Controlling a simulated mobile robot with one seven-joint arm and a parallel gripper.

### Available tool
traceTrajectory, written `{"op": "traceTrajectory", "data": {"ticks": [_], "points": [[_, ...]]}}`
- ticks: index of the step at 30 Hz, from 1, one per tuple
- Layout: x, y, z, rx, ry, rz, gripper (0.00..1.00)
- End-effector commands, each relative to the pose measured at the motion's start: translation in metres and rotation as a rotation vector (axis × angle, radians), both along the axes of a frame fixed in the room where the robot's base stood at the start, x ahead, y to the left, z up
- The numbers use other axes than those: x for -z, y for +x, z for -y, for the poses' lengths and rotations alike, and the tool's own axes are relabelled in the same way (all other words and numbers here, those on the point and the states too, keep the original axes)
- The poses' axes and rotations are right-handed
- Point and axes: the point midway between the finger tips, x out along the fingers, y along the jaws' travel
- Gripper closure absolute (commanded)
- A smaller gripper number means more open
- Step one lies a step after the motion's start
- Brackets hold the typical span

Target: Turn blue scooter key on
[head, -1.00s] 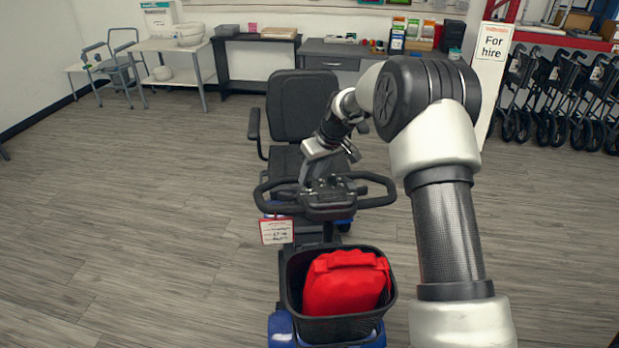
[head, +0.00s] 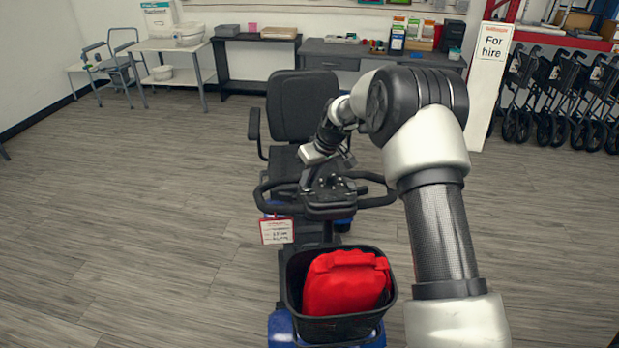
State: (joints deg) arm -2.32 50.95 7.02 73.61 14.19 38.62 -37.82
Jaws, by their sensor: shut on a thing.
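The blue scooter (head: 281,330) faces me in the middle of the head view, with a black seat, black looped handlebars (head: 268,200) and blue body panels. My gripper (head: 312,180) is down at the top of the scooter's control console, between the handlebar loops. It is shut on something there. The key itself is too small and too covered by the gripper to make out, so its angle cannot be told. A white tag (head: 277,231) hangs from the left handlebar.
A black front basket (head: 340,328) holds a red bag (head: 345,283). Benches (head: 255,38) line the back wall. The floor at left is clear.

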Motion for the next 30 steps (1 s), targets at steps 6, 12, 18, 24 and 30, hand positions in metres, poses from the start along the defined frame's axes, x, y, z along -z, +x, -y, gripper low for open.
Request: {"op": "traceTrajectory", "data": {"ticks": [6,12,18,24,30], "points": [[0.0000,-0.0014,-0.0023,0.082,-0.015,0.001,1.00],[-0.0002,-0.0021,-0.0041,0.231,-0.040,0.005,1.00],[-0.0010,-0.0026,-0.0073,0.412,-0.071,0.010,1.00],[-0.0010,-0.0023,-0.0093,0.600,-0.099,0.014,1.00],[-0.0008,-0.0017,-0.0104,0.768,-0.126,0.017,1.00]]}}
